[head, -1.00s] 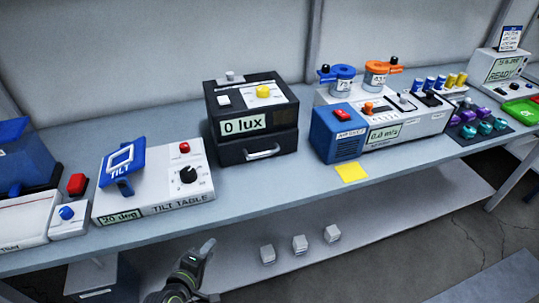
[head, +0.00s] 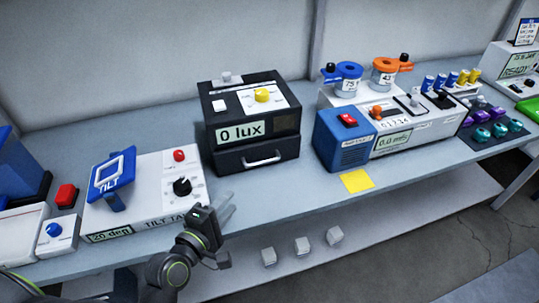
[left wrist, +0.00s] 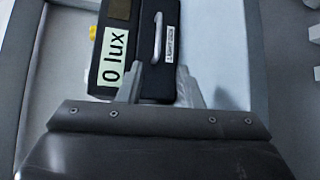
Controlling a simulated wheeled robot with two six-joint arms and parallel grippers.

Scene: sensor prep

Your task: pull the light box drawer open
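The light box (head: 250,120) is a black box on the bench with a "0 lux" display, a yellow knob and a white switch on top. Its drawer (head: 232,162) is the lower front part, with a silver bar handle (head: 262,161); the drawer looks shut. My left gripper (head: 229,232) is in front of the bench, below and left of the handle. In the left wrist view the gripper (left wrist: 161,84) has its two fingers apart with nothing between them. The handle (left wrist: 157,38) lies ahead of the fingers there, not touching. My right gripper is not in view.
The tilt table (head: 150,195) stands left of the light box, close to my left arm. A blue fan unit (head: 345,140) stands to the right, with a yellow note (head: 357,181) before it. The bench before the drawer is clear.

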